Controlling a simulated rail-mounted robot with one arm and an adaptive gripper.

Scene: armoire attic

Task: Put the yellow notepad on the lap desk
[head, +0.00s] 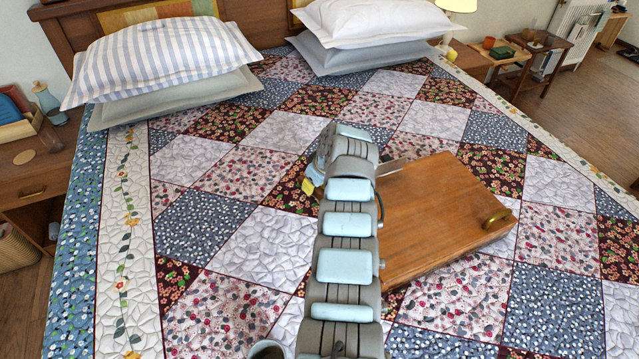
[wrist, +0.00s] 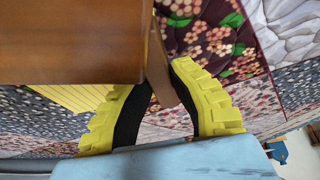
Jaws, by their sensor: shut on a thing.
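The lap desk (head: 440,215) is a brown wooden board with a brass-coloured handle, lying on the bed right of my arm. It fills the upper left of the wrist view (wrist: 70,40). The yellow notepad (wrist: 70,97) shows its ruled paper beside my left-hand finger, below the lap desk's edge in the picture and partly hidden. In the head view my arm mostly hides the gripper, at the lap desk's left side.
The patchwork quilt (head: 190,230) covers the bed and is clear on the left. A striped pillow (head: 160,60) and a white pillow (head: 370,22) lie stacked on others at the headboard. A nightstand (head: 35,175) stands left; a small side table (head: 525,60) stands at the upper right.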

